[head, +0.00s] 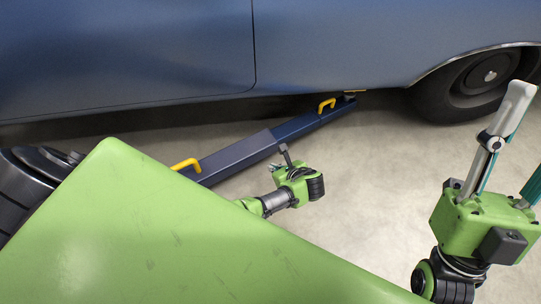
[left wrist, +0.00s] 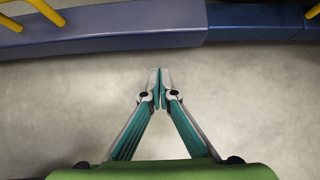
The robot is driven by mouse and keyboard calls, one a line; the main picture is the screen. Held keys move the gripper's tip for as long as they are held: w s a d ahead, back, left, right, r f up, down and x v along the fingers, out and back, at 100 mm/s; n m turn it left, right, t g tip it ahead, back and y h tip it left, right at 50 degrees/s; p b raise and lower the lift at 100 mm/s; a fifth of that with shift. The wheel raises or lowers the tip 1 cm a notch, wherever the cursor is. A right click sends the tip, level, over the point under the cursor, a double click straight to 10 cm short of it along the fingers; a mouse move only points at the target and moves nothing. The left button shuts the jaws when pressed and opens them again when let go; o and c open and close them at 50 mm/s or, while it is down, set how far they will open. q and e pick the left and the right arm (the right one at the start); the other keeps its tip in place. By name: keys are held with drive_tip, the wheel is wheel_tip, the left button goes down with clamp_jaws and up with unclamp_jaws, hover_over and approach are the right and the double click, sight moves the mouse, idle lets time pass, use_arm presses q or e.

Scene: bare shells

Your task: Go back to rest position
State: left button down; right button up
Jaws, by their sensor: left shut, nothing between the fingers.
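My left gripper (head: 284,148) is in the middle of the head view, low over the floor in front of a dark blue lift arm (head: 232,158). In the left wrist view its fingertips (left wrist: 158,84) meet with nothing between them, and floor shows between them and the lift arm (left wrist: 120,32). My right gripper (head: 524,135) stands at the right of the head view, fingers pointing up. Its fingers are spread apart and nothing shows between them. One finger runs out of the picture at the right edge.
A blue car (head: 130,50) fills the top of the head view, with a dark wheel (head: 478,82) at right. Yellow handles (head: 187,165) stick up from the lift arm. The pale concrete floor (head: 375,165) between my grippers is clear.

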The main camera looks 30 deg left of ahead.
drive_tip(key=shift+w+a+f+g, duration=0.1)
drive_tip(key=shift+w+f+g, duration=0.3)
drive_tip(key=shift+w, duration=0.25)
drive_tip(key=shift+w+a+f+g, duration=0.1)
drive_tip(key=shift+w+f+g, duration=0.2)
drive_tip(key=shift+w+f, duration=0.25)
